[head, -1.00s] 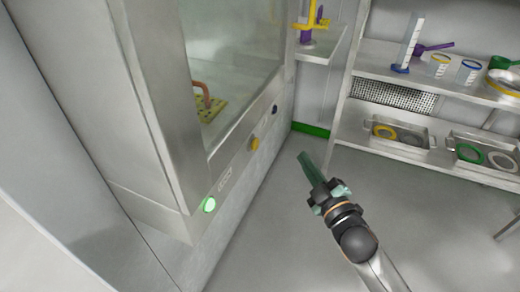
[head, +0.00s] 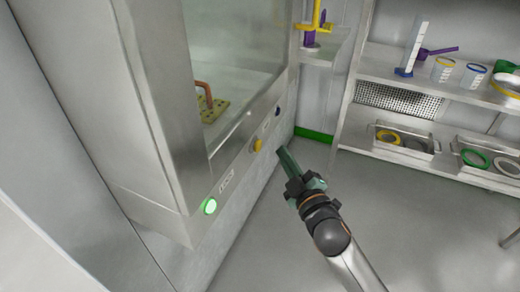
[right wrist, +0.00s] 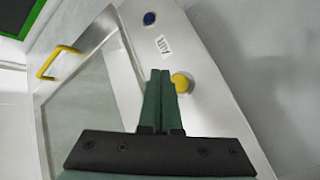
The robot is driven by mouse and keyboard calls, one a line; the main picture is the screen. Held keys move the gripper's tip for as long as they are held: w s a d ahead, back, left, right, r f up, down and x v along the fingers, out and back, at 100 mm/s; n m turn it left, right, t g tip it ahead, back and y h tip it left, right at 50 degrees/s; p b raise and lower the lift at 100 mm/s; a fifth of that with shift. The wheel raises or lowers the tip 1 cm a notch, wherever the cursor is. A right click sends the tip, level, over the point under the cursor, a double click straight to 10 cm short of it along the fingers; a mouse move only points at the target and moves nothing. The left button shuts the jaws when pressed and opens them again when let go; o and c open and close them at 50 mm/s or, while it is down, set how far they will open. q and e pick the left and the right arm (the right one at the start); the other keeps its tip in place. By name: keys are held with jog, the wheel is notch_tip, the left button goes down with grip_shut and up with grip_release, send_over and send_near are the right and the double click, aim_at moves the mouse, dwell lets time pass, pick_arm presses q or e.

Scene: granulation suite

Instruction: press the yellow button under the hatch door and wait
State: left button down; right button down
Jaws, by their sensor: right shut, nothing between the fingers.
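The yellow button (head: 257,146) is on the metal strip below the glass hatch door (head: 232,62). In the right wrist view the yellow button (right wrist: 181,83) shows just right of my fingertips. My right gripper (head: 281,153) is shut and empty, with its green fingers pointing at the strip, a little to the right of the button. In the right wrist view its fingers (right wrist: 160,74) are together; I cannot tell whether they touch the panel. The hatch door looks closed, and a yellow handle (right wrist: 48,62) shows on it. My left gripper is not in view.
A lit green button (head: 210,206) and a dark blue button (head: 277,111) are on the same strip. Behind the glass is a yellow perforated block (head: 214,110). A shelf (head: 435,79) with vessels and trays stands at the right. The floor between is clear.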

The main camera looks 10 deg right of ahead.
aim_at(258, 146)
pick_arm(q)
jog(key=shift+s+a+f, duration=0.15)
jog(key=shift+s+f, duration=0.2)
pick_arm(e)
jog(key=shift+w+a, duration=0.4)
jog(key=shift+a, duration=0.2)
jog(key=shift+w+a, duration=0.35)
jog(key=shift+a, duration=0.2)
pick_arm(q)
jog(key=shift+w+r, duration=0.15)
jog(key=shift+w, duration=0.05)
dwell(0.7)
pick_arm(e)
jog(key=shift+w+a, duration=0.25)
jog(key=shift+a, duration=0.1)
jog(key=shift+w+a, duration=0.25)
jog(key=shift+a, duration=0.15)
dwell(0.7)
jog(key=shift+d, duration=0.1)
pick_arm(q)
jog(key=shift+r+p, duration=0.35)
jog(key=shift+p, duration=0.05)
pick_arm(e)
jog(key=shift+s+d, duration=0.5)
jog(key=shift+d, duration=0.2)
